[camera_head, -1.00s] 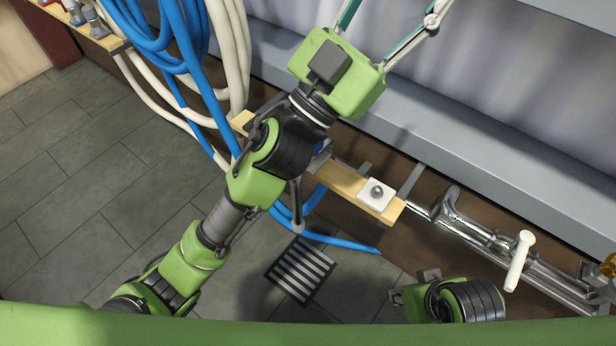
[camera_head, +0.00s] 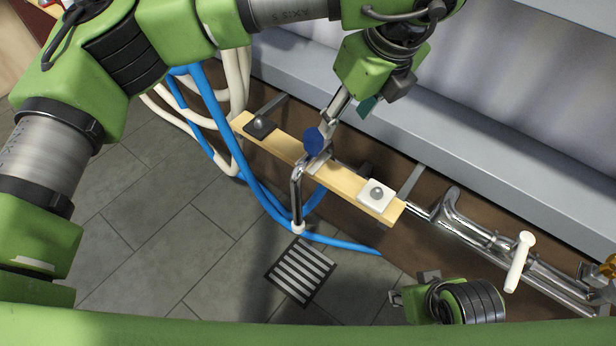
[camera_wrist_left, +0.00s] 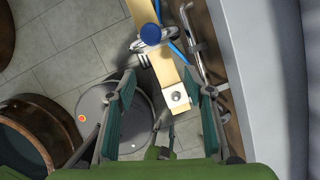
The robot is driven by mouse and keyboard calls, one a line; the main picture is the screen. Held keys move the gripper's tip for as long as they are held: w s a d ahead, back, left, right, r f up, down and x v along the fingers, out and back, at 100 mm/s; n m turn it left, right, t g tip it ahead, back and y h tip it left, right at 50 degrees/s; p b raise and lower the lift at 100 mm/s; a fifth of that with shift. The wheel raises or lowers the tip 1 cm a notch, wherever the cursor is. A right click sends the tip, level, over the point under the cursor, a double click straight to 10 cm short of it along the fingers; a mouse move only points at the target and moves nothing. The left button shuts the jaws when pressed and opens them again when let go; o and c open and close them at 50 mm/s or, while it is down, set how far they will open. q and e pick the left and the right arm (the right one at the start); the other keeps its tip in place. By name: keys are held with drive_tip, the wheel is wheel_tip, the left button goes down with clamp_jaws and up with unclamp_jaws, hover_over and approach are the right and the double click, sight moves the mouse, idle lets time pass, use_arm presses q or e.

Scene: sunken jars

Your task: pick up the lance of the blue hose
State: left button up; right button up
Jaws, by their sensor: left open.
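The blue hose (camera_head: 262,190) hangs in loops at the left and trails past the wooden board (camera_head: 340,180). A bent chrome tube (camera_head: 296,190) with a white lower end hangs at the board, below a blue disc (camera_head: 315,141). The tube's lower end is close to the hose; I cannot tell for sure whether it is the lance. My left gripper (camera_head: 353,112) is over the board beside the disc, partly hidden by its own body. In the left wrist view its open fingers (camera_wrist_left: 160,72) are apart and empty, the disc beyond them. My right gripper (camera_head: 412,289) is low at the right, its jaws unclear.
A white plate with a knob (camera_head: 376,195) sits on the board's right end. Chrome pipework with a white handle (camera_head: 520,260) runs along the wall at right. A grey ledge (camera_head: 500,170) lies behind. A striped floor grate (camera_head: 300,272) and open tiles lie in front.

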sight(316, 135)
use_arm(q)
drive_tip(key=shift+n+y, duration=0.3)
drive_tip(key=shift+y, duration=0.1)
drive_tip(key=w+a+f, duration=0.1)
drive_tip(key=f, duration=0.1)
drive_tip(key=w+a+f, duration=0.1)
drive_tip(key=f, duration=0.1)
drive_tip(key=w+a+f+b, duration=0.1)
drive_tip(key=f, duration=0.1)
drive_tip(key=shift+w+a, duration=0.15)
drive_tip(key=shift+a, duration=0.05)
drive_tip(key=x, duration=0.5)
drive_tip(key=shift+w+a+f+b, duration=0.2)
drive_tip(key=shift+a+f+b, duration=0.05)
drive_tip(key=shift+a+b, duration=0.15)
drive_tip(key=shift+w+f, duration=0.1)
drive_tip(key=shift+f, duration=0.05)
drive_tip(key=shift+t, duration=0.3)
drive_tip(key=c, duration=1.3)
